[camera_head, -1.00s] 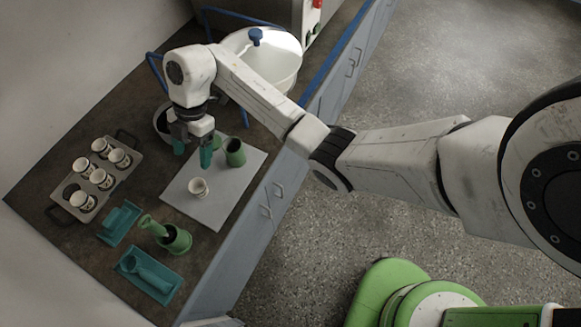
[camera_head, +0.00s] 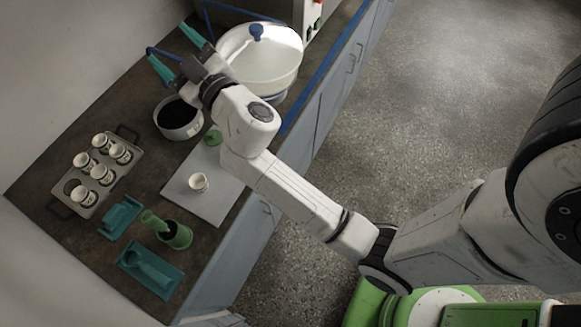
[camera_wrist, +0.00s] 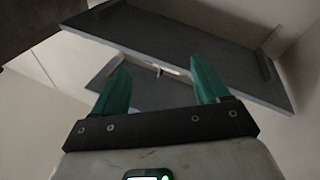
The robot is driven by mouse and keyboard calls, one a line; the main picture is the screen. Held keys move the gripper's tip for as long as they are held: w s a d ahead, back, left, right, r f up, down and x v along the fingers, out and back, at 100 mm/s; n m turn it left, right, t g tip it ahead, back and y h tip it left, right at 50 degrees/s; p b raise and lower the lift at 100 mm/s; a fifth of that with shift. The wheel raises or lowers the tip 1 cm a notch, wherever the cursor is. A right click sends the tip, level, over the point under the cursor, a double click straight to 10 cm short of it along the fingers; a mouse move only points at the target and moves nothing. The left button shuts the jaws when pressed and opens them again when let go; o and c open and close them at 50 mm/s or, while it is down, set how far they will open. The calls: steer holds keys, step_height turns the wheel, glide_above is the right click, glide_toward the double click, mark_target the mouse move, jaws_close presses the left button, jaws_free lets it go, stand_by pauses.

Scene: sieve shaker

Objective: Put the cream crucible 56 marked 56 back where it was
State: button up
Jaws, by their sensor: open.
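A single cream crucible (camera_head: 198,182) stands on the pale grey board (camera_head: 212,207); its marking is too small to read. A grey tray (camera_head: 60,208) at the left holds several similar cream crucibles (camera_head: 101,173). My gripper (camera_head: 168,45) is open and empty, raised over the back of the counter, far from the lone crucible. Its teal fingers also show in the wrist view (camera_wrist: 160,85), spread with nothing between them.
A dark-filled round pan (camera_head: 180,120) and a white lidded vessel (camera_head: 262,62) stand behind the board. A green container (camera_head: 213,137) is partly hidden by my arm. A green mortar (camera_head: 176,236) and teal trays (camera_head: 150,270) lie in front. The wrist view shows grey wall shelves (camera_wrist: 190,50).

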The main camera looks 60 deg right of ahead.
steer(key=s+d+f+m+g+h, duration=0.1)
steer(key=s+d+f+m+g, duration=0.2)
steer(key=s+f+g, duration=0.4)
steer(key=s+d+f+m+g, duration=0.25)
steer(key=s+f, duration=0.25)
steer(key=f, duration=0.5)
steer(key=s+a+f+n+g+y, duration=0.1)
steer(key=s+a+f+g+y, duration=0.2)
steer(key=s, duration=0.6)
steer(key=s+a+f+n+g+y, duration=0.2)
steer(key=s+a+f+g, duration=0.4)
steer(key=s, duration=0.4)
steer(key=shift+f+y, duration=0.6)
steer(key=shift+f, duration=0.15)
